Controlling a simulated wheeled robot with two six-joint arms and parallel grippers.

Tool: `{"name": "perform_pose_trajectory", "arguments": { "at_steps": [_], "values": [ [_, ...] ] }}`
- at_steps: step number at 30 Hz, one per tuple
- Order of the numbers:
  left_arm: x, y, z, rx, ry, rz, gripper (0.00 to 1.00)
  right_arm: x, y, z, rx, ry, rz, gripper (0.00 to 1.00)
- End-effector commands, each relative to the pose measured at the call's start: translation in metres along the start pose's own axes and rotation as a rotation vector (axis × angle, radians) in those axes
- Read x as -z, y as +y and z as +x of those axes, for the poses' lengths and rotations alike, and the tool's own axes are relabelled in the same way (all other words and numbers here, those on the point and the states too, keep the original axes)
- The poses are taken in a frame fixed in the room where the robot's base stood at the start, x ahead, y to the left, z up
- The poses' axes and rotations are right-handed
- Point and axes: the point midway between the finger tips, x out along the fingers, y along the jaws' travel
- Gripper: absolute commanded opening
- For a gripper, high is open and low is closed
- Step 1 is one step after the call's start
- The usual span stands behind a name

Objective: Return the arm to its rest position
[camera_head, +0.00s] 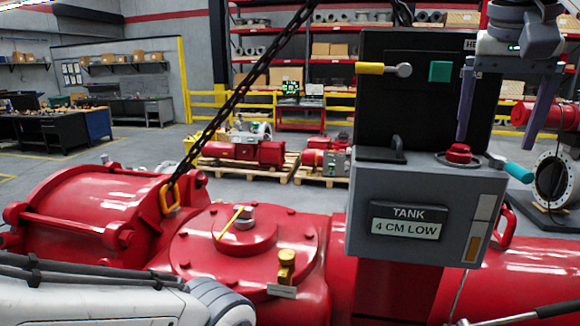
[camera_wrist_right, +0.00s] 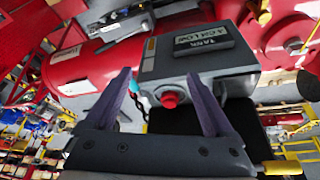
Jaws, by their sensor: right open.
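My right gripper (camera_head: 497,146) is open and empty in the head view, at the upper right by the grey control box. Its two purple fingers point down, apart, above and around the right part of the box. In the right wrist view, my right gripper (camera_wrist_right: 158,76) shows both fingers spread, with the red button (camera_wrist_right: 169,98) visible between them but not gripped. The same red button (camera_head: 458,153) sits on the box's top ledge. My left gripper is not in view; only my white left arm shows at the lower left.
The control box (camera_head: 420,195) bears a "TANK 4 CM LOW" sign, a yellow-handled lever (camera_head: 376,68), a green square (camera_head: 440,71) and a teal handle (camera_head: 519,172). A red actuator (camera_head: 100,215) lies left of it. A dark chain (camera_head: 240,92) hangs diagonally.

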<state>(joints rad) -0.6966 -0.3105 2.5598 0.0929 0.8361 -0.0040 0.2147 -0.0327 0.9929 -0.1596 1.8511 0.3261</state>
Motion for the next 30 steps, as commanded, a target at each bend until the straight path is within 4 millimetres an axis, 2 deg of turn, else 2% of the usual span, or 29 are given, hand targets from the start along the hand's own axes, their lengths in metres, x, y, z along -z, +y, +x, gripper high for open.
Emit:
{"name": "perform_pose_trajectory", "arguments": {
  "at_steps": [1,7,11,14,15,17,18,20,24,27,30],
  "values": [
    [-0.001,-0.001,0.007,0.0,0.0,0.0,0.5,-0.006,-0.01,0.014,0.009,-0.011,-0.036,0.88],
    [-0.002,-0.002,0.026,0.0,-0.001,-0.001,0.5,-0.033,-0.051,0.064,0.058,-0.046,-0.199,0.88],
    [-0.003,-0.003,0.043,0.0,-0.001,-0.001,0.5,-0.068,-0.087,0.11,0.104,-0.08,-0.348,0.88],
    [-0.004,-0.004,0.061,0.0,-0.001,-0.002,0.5,-0.114,-0.119,0.156,0.151,-0.113,-0.496,0.88],
    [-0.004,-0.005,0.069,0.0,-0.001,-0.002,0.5,-0.136,-0.13,0.176,0.17,-0.128,-0.558,0.88],
    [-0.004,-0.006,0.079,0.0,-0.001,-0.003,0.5,-0.17,-0.144,0.203,0.199,-0.15,-0.648,0.88],
    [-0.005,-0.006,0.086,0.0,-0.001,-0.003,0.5,-0.194,-0.15,0.221,0.216,-0.164,-0.704,0.88],
    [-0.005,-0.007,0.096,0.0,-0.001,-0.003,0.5,-0.231,-0.157,0.248,0.241,-0.187,-0.788,0.88],
    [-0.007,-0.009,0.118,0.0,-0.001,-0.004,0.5,-0.317,-0.156,0.307,0.289,-0.234,-0.971,0.88],
    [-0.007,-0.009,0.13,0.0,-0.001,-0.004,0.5,-0.368,-0.144,0.341,0.313,-0.262,-1.076,0.88],
    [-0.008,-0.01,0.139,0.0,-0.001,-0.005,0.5,-0.404,-0.129,0.366,0.326,-0.283,-1.151,0.88]
  ]
}}
